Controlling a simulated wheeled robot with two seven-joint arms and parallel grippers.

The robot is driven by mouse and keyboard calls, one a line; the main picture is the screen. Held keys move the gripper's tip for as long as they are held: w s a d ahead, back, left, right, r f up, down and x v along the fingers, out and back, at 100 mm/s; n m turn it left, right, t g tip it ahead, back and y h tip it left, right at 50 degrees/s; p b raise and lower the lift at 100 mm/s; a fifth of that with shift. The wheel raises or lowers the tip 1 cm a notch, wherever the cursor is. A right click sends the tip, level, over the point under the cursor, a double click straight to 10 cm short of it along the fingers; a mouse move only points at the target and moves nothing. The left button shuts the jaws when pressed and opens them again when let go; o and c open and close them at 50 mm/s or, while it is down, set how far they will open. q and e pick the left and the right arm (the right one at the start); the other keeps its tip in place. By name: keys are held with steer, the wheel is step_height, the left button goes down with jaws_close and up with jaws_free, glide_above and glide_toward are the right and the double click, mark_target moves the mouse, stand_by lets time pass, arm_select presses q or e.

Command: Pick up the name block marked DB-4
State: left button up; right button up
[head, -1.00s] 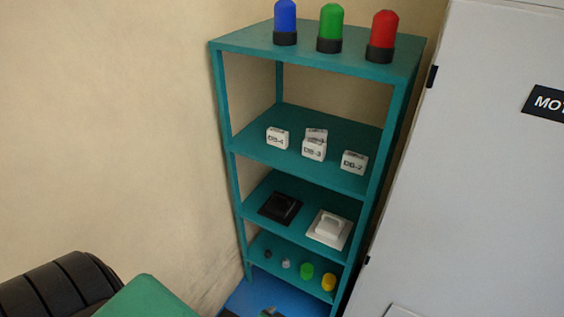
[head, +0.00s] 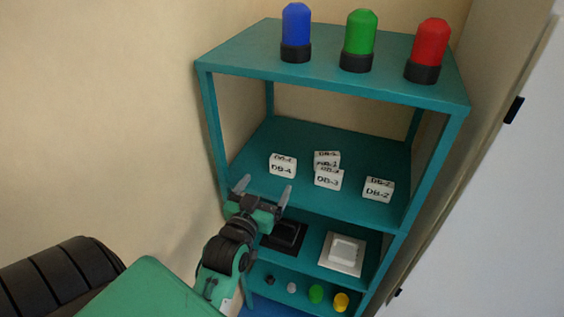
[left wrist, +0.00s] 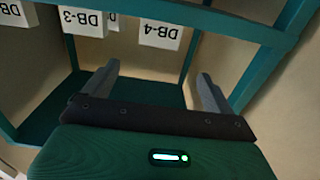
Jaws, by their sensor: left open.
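The white name block marked DB-4 (head: 282,166) stands on the second shelf from the top, at its left. In the left wrist view the DB-4 block (left wrist: 160,34) appears upside down near the top, beyond the fingers. My left gripper (head: 262,188) is open and empty, in front of the shelf's left part and a little below and left of the block. In the left wrist view its two fingers (left wrist: 155,82) are spread apart, with nothing between them. My right gripper is not in view.
Blocks DB-3 (head: 327,179), DB-1 (head: 327,158) and DB-2 (head: 378,190) stand to the right. The teal shelf's front edge (head: 330,211) and left post (head: 213,125) are close to the gripper. Lamps stand on top; black and white switches and small buttons lie below.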

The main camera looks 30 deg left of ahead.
mark_target(282, 160)
arm_select(q)
steer(key=p+x, duration=0.1)
steer(key=x, duration=0.4)
steer(key=shift+w+a, duration=0.1)
steer(key=shift+w, duration=0.3)
steer(key=shift+w+a, duration=0.1)
steer(key=shift+w, duration=0.5)
steer(key=shift+w+a+r+p, duration=0.1)
steer(key=shift+w+p, duration=0.35)
steer(key=shift+w, duration=0.1)
steer(key=p+x, duration=0.1)
steer(key=x, duration=0.2)
steer(key=shift+w, duration=0.5)
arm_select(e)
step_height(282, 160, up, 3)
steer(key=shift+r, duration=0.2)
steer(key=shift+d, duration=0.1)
arm_select(q)
steer(key=c, duration=1.1)
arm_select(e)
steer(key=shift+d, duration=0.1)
